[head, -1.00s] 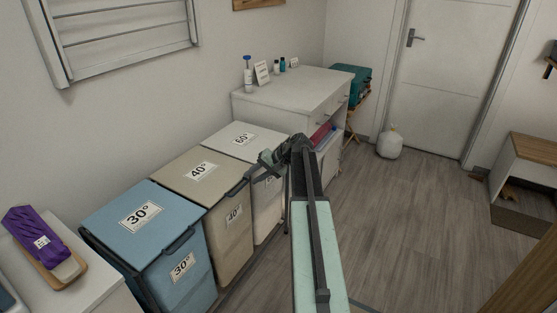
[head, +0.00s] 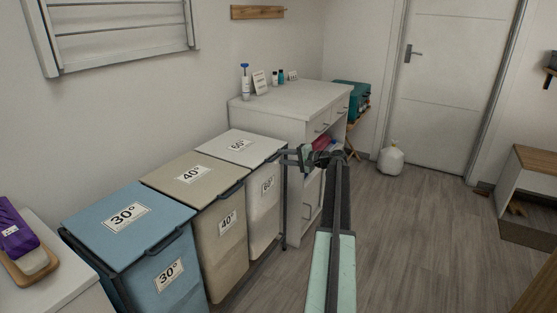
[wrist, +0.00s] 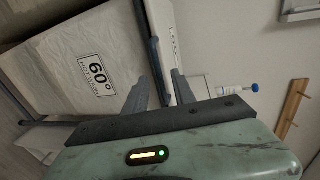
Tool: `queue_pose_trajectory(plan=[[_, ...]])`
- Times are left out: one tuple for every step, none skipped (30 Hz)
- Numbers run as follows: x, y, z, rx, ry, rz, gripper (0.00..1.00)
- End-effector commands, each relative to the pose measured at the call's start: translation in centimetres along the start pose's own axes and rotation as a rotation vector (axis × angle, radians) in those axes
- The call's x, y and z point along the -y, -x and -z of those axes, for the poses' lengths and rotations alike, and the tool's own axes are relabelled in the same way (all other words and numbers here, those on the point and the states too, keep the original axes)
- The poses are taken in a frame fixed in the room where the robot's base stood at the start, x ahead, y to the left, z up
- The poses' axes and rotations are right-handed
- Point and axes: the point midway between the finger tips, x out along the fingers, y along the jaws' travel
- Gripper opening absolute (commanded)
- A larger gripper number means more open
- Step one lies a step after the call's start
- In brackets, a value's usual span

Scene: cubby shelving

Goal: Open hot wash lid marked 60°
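The white hot wash bin (head: 264,205) marked 60° is the farthest of the row. Its lid (head: 262,140) lies shut, with a dark handle bar along the front edge. My gripper (head: 286,158) is at the right end of that front edge in the head view. In the wrist view, the bin's 60° front label shows on the left, and the dark bar (wrist: 152,45) runs between my gripper's two spread fingers (wrist: 158,90). The gripper is open. Whether a finger touches the bar, I cannot tell.
A beige 40° bin (head: 220,250) and a blue 30° bin (head: 180,280) stand nearer, lids shut. A white cabinet (head: 290,101) with bottles stands just beyond the 60° bin. A white bag (head: 391,160) lies by the door.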

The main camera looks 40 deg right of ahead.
Motion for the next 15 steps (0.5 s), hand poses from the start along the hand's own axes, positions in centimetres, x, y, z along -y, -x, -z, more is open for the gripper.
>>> queue_pose_trajectory(plan=[[-0.2,-1.2,0.1,0.001,0.000,0.000,0.32],[-0.2,-1.7,0.1,0.001,0.000,0.000,0.32],[-0.2,-2.4,0.2,0.000,0.000,0.000,0.32],[-0.2,-2.8,0.1,0.000,0.000,0.000,0.32],[-0.2,-3.2,0.1,0.000,0.000,0.000,0.32],[-0.2,-3.5,0.1,-0.001,0.001,0.000,0.32],[-0.1,-3.6,0.1,-0.002,0.000,0.000,0.32],[-0.1,-3.7,0.1,-0.002,0.000,-0.001,0.32],[-0.1,-3.8,0.1,-0.002,0.000,-0.001,0.32],[-0.1,-3.7,0.1,-0.003,0.000,-0.001,0.32],[-0.1,-3.7,0.1,-0.003,0.000,-0.001,0.32],[-0.1,-3.7,0.1,-0.003,0.000,-0.001,0.32],[-0.1,-3.7,0.1,-0.003,0.000,-0.001,0.32],[-0.1,-3.7,0.1,-0.003,0.000,-0.001,0.29],[-0.1,-3.7,0.1,-0.003,0.000,-0.001,0.18]])
